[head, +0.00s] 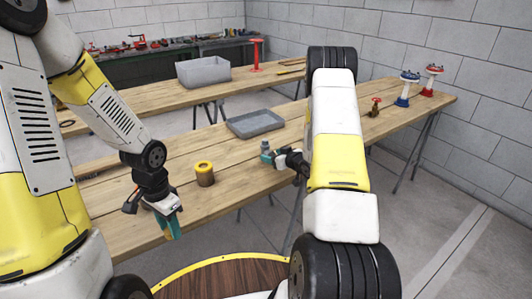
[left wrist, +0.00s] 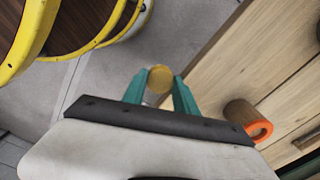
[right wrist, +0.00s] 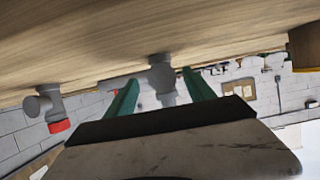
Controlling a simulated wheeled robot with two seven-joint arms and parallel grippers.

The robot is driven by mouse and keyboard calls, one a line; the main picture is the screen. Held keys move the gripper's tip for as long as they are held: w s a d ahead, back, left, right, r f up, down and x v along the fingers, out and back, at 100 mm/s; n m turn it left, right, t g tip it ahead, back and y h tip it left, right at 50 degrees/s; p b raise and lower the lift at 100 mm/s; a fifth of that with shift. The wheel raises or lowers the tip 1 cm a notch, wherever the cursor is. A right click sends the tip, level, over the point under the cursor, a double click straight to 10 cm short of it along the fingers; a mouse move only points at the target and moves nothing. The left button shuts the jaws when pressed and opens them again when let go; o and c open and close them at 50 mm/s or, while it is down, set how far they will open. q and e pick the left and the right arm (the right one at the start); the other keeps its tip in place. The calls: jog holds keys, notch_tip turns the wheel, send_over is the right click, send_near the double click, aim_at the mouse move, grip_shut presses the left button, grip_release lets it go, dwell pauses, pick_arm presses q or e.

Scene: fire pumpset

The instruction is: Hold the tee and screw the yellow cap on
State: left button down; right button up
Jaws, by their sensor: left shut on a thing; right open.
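My left gripper (head: 172,222) hangs at the front edge of the near table. The grey tee (head: 265,147) stands on the near table. In the right wrist view the tee (right wrist: 162,78) shows upside down, between and beyond the fingers. My right gripper (head: 268,157) is open close to the tee, and its fingers (right wrist: 160,90) are apart. I cannot tell whether they touch it.
A brown cylinder with a yellow top (head: 204,173) stands on the near table between my grippers. A flat grey tray (head: 255,123) lies behind the tee.

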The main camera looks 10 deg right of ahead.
aim_at(266, 152)
jog(key=shift+r+x, duration=0.2)
jog(key=shift+x, duration=2.4)
jog(key=shift+a, duration=0.2)
jog(key=shift+w+r, duration=0.1)
grip_shut()
